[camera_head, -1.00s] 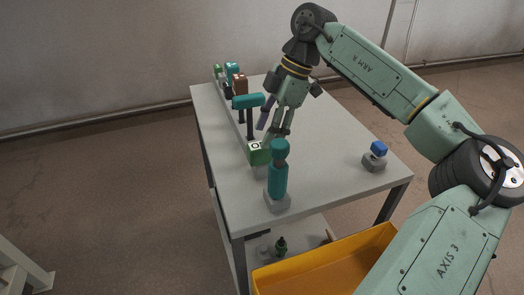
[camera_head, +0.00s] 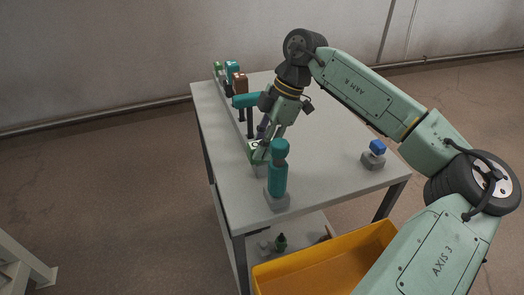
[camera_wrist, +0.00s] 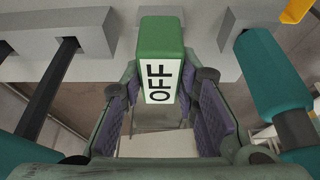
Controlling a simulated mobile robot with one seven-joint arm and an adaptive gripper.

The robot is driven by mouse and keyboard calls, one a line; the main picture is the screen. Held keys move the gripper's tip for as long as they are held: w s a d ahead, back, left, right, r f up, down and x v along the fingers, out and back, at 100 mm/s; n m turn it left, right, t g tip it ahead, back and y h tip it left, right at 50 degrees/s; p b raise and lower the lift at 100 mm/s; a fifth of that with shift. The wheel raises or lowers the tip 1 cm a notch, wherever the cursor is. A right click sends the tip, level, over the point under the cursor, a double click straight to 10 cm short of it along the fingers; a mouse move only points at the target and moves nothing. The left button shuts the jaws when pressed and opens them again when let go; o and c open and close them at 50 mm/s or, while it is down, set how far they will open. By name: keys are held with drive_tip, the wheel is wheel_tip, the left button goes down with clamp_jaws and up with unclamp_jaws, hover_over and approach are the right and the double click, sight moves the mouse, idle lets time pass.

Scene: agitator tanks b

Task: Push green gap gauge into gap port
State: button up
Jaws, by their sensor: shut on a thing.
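The green gap gauge (camera_head: 252,152) shows as a green block near the left edge of the table, partly hidden by my gripper (camera_head: 263,147). In the wrist view the gauge (camera_wrist: 160,45) has a white face reading "OFF" and stands between my two purple-padded fingers. My gripper is shut on it. The gap port itself is not clearly visible, so I cannot tell how far the gauge is in.
A teal upright handle (camera_head: 277,177) stands close in front of the gauge. A teal T-shaped handle (camera_head: 246,101) and a brown block (camera_head: 240,82) are behind it. A blue-topped piece (camera_head: 377,147) sits at right; the table (camera_head: 330,165) between is clear. A yellow bin (camera_head: 330,262) is below.

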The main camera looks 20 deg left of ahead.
clamp_jaws()
drive_tip(key=shift+r, duration=0.5)
drive_tip(key=r+b, duration=0.1)
drive_tip(key=r, duration=0.5)
drive_tip(key=shift+w+d+b, duration=0.15)
drive_tip(key=shift+d+b, duration=0.05)
drive_tip(key=shift+b, duration=0.2)
drive_tip(key=w+d+b, duration=0.1)
drive_tip(key=w+d, duration=0.8)
drive_tip(key=d, duration=0.5)
drive_tip(key=shift+w+d, duration=0.25)
drive_tip(key=shift+w, duration=0.15)
